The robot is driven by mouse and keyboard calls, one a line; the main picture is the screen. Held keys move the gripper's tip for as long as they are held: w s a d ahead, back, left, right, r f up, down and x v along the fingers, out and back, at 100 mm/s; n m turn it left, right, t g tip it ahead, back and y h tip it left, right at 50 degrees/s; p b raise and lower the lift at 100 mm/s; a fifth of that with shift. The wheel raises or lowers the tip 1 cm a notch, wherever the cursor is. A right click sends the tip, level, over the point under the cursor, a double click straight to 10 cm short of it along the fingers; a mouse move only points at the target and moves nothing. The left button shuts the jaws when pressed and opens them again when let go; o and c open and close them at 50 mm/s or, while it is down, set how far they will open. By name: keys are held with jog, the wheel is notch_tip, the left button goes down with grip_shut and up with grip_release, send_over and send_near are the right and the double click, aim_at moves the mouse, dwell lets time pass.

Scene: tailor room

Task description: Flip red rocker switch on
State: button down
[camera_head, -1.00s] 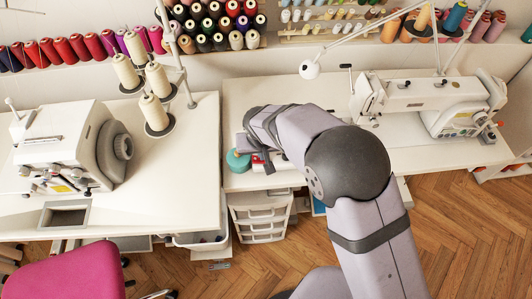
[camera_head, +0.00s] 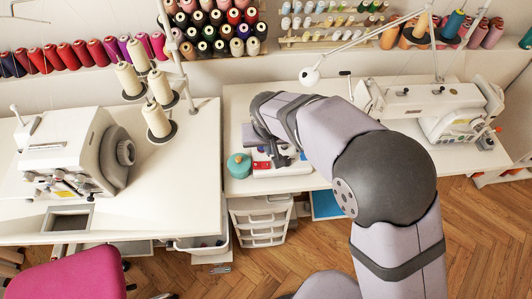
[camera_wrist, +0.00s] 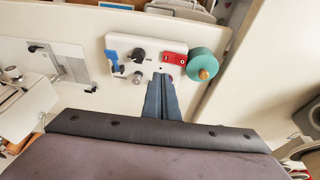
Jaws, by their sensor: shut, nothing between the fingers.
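The red rocker switch (camera_wrist: 174,58) sits on a white control panel (camera_wrist: 152,49) on the table, near the panel's right end in the wrist view. It is also a small red patch in the head view (camera_head: 262,165). Which way the rocker is tilted is too small to tell. My gripper (camera_wrist: 160,76) is shut and empty, its blue-grey fingers pointing at the panel. In the wrist view the fingertips appear just below and left of the red switch. Whether they touch the panel I cannot tell. In the head view my wrist hides part of the panel.
A teal round item (camera_wrist: 206,65) with an orange-brown top stands beside the panel, close to the red switch. The panel also carries a blue lever (camera_wrist: 114,60) and a dark knob (camera_wrist: 139,55). Sewing machines (camera_head: 440,105) stand to the right and left (camera_head: 70,150).

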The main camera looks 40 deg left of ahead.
jog(key=shift+s+d+r+b, duration=0.1)
jog(key=shift+d+r+b, duration=0.2)
jog(key=shift+r, duration=0.6)
jog(key=shift+w+d+r+b, duration=0.1)
jog(key=shift+d+r, duration=0.35)
jog(key=shift+r, duration=0.4)
jog(key=shift+s+d+r+b, duration=0.15)
jog(key=shift+d+r, duration=0.2)
jog(key=shift+r, duration=0.55)
jog(key=s+d+f+n+g+h, duration=0.1)
jog(key=s+d+f+n, duration=0.1)
jog(key=s+d+f, duration=0.3)
jog(key=s+d+f+n+g+h, duration=0.1)
jog(key=s+d+f+h, duration=0.15)
jog(key=d, duration=0.55)
jog(key=w+d+r+m, duration=0.1)
jog(key=d+m, duration=0.5)
jog(key=d, duration=0.9)
jog(key=w+d+r+m+y, duration=0.1)
jog(key=d+m, duration=0.5)
jog(key=d, duration=0.9)
jog(key=shift+w+r+g, duration=0.4)
jog(key=shift+w+r, duration=0.3)
jog(key=shift+r, duration=0.1)
jog(key=shift+a+y, duration=0.15)
jog(key=shift+y, duration=0.1)
